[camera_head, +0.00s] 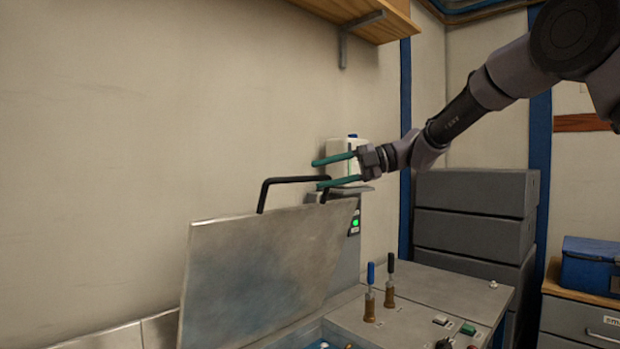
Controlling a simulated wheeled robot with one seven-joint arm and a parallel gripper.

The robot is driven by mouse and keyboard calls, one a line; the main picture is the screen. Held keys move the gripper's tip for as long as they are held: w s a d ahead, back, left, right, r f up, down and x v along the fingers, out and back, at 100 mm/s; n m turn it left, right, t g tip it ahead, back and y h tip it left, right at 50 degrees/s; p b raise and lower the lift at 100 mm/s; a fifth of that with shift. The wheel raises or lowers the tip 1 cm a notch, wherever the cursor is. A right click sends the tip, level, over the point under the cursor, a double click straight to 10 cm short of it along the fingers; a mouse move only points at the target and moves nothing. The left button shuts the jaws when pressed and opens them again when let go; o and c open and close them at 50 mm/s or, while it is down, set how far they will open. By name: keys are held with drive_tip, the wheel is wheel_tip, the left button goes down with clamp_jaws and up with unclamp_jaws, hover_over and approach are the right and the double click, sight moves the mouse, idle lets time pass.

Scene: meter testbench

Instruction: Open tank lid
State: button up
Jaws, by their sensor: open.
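The tank lid (262,275) is a grey metal plate that stands steeply raised above the bench, with its face toward me. A black bar handle (292,180) is fixed at its upper edge. My gripper (318,174) has two green fingers, spread apart, at the right end of the handle. One finger is above the bar and the other is at or just below its level. I cannot tell whether they touch it. Part of the tank opening (322,343) shows below the lid at the bottom edge, with blue inside.
Two upright valves, one with a blue handle (371,273) and one with a black handle (391,263), stand on the bench top (420,300). A white container (341,158) is behind my gripper. Grey stacked boxes (470,225) stand right. A wooden shelf (350,12) hangs above.

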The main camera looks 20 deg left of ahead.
drive_tip(key=v, duration=0.6)
drive_tip(key=s+d+f+n+t+h, duration=0.1)
drive_tip(key=s+d+n+t+h, duration=0.25)
drive_tip(key=d+n, duration=0.65)
drive_tip(key=s+d+n+t+h, duration=0.2)
drive_tip(key=d+n+t, duration=0.25)
drive_tip(key=d, duration=1.05)
drive_tip(key=s+d+f+n+t+h, duration=0.2)
drive_tip(key=s+d+n, duration=0.3)
drive_tip(key=d, duration=0.5)
drive_tip(key=s+d+f+n+t+h, duration=0.3)
drive_tip(key=s+d+f+n+h, duration=0.1)
drive_tip(key=d+n, duration=0.6)
drive_tip(key=shift+s+d+f, duration=0.45)
drive_tip(key=shift+s, duration=0.05)
